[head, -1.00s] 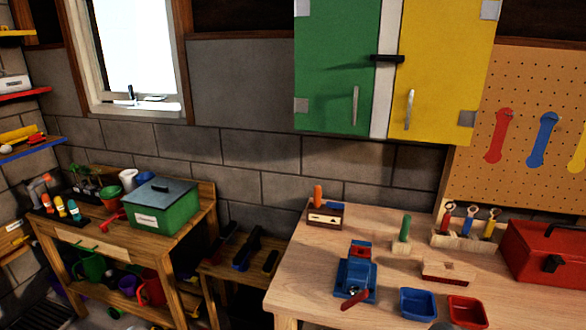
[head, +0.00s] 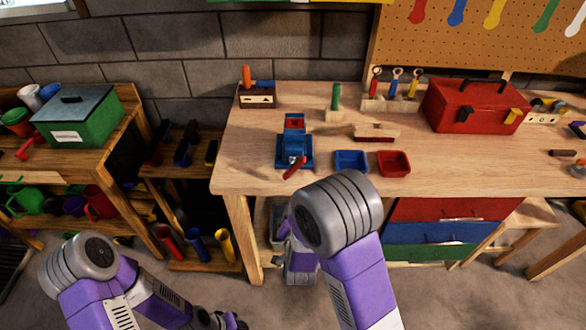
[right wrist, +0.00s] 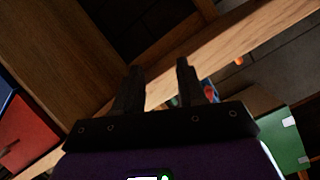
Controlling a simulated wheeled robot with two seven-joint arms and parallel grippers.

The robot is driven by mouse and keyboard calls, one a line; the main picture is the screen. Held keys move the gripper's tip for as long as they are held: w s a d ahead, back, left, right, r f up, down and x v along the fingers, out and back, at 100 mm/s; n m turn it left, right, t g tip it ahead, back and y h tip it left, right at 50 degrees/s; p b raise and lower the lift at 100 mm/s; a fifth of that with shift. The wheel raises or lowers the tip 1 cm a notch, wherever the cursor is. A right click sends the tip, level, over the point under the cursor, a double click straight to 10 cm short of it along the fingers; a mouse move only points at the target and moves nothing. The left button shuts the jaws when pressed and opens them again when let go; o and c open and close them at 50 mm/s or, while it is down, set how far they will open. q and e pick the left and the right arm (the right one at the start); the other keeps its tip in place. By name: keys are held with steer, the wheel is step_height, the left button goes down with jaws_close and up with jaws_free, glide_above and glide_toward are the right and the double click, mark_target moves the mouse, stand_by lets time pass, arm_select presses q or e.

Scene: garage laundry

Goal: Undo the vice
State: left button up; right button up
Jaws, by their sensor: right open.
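The blue vice (head: 294,150) stands at the front left of the wooden workbench (head: 250,170), with a red block (head: 294,122) at its back. Its red handle (head: 296,168) slants across the front. My right arm is bent in front of the bench; its gripper is hidden or unclear in the head view. In the right wrist view my right gripper (right wrist: 158,78) is open and empty, below the bench's edge. A small red and blue patch (right wrist: 209,91) beyond the right finger may be the vice.
Blue bin (head: 351,161) and red bin (head: 393,163) sit right of the vice. A red toolbox (head: 474,105) and a tool rack (head: 392,103) stand behind. Coloured drawers (head: 450,232) hang under the bench. A shelf with a green box (head: 80,117) is at left.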

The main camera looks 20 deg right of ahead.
mark_target(293, 172)
step_height(293, 172, up, 10)
steer(key=m+t+h, duration=0.2)
steer(key=t, duration=0.2)
steer(key=x, duration=0.8)
steer(key=shift+a+b, duration=0.3)
steer(key=shift+a, duration=0.1)
jaws_close()
